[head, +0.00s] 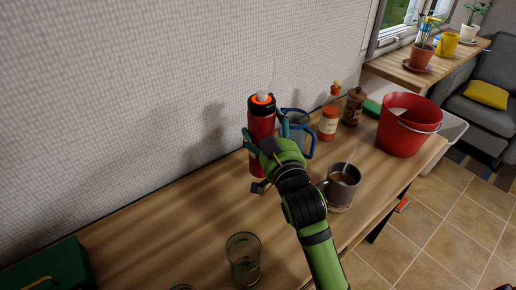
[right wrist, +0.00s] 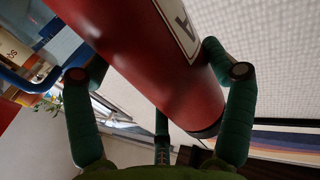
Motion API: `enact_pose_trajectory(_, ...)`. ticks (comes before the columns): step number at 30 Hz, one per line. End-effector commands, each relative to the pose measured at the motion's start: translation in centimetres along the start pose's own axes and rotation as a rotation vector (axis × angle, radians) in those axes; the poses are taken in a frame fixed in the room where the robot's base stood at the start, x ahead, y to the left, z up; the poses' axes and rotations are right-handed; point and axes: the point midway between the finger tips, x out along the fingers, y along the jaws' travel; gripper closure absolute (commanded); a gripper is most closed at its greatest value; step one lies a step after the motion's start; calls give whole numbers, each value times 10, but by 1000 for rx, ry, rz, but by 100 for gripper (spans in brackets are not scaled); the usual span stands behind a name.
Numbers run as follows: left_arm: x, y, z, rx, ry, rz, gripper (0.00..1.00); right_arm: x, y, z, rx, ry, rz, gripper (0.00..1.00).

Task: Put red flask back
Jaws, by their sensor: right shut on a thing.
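The red flask (head: 261,122) has a black top with an orange ring and stands upright over the wooden counter near the wall. My right gripper (head: 262,143) is shut around its body, with green fingers on both sides. In the right wrist view the red flask (right wrist: 150,55) fills the middle, with a white label, between the fingers of the right gripper (right wrist: 160,75). The flask's lower part is partly hidden by the gripper, so I cannot tell whether its base touches the counter. My left gripper is not in view.
A sauce bottle (head: 329,122), brown grinder (head: 354,106), red bucket (head: 405,128) and coffee mug (head: 342,183) are further right. A glass (head: 243,258) stands in front.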

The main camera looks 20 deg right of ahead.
Motion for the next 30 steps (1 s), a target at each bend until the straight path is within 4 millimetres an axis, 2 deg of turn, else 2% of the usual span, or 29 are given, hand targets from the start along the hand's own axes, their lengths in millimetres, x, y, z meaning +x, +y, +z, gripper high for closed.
enact_pose_trajectory(3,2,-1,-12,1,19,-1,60,7,-13,7,3,6,0,76)
enact_pose_trajectory(7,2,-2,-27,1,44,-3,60,10,-18,13,0,6,0,76)
enact_pose_trajectory(9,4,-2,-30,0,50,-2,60,10,-18,22,-1,3,1,76)
enact_pose_trajectory(15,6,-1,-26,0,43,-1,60,10,-18,48,0,5,0,76)
enact_pose_trajectory(28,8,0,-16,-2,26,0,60,10,-18,54,1,7,0,76)
enact_pose_trajectory(29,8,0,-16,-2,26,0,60,9,-18,56,0,2,0,9)
enact_pose_trajectory(30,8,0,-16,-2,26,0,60,9,-18,55,0,2,0,0)
